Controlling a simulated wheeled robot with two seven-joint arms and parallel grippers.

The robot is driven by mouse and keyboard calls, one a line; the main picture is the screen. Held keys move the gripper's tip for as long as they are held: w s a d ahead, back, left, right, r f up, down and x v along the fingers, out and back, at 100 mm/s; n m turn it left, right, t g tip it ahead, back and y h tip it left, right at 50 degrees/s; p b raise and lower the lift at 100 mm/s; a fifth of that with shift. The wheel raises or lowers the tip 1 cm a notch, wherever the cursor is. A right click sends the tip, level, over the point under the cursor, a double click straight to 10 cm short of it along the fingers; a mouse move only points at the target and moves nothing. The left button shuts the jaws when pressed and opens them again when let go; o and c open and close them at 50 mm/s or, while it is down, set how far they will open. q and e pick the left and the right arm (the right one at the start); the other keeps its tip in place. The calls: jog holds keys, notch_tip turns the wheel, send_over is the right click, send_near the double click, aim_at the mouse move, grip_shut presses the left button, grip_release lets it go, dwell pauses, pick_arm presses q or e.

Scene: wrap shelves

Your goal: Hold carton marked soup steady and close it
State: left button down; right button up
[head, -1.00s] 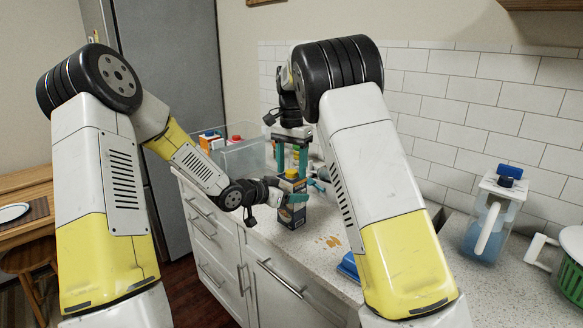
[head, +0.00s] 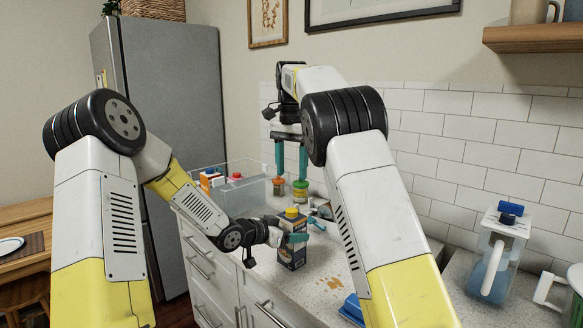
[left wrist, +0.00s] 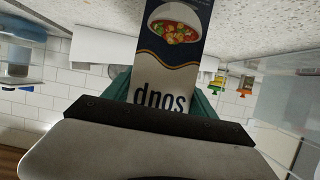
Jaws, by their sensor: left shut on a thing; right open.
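The dark carton (head: 291,252) stands upright on the counter with a yellow cap (head: 292,212) on top. In the left wrist view the carton (left wrist: 177,60) shows upside down, with a soup bowl picture and the word "soup". My left gripper (head: 296,238) is shut on the carton's upper part, its teal fingers at the sides. My right gripper (head: 291,174) is open and empty, fingers pointing down, apart from and above the cap. Whether the cap is fully seated cannot be told.
A clear bin (head: 240,190) with several containers stands behind left. Small jars (head: 300,190) stand behind the carton. Orange-brown bits (head: 331,282) and a blue item (head: 351,308) lie to the right.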

dwell(0.3)
pick_arm(q)
jog(key=shift+c, duration=1)
grip_release()
jog(key=v, duration=0.7)
jog(key=shift+s+a+r, duration=0.2)
jog(key=shift+s+a, duration=0.05)
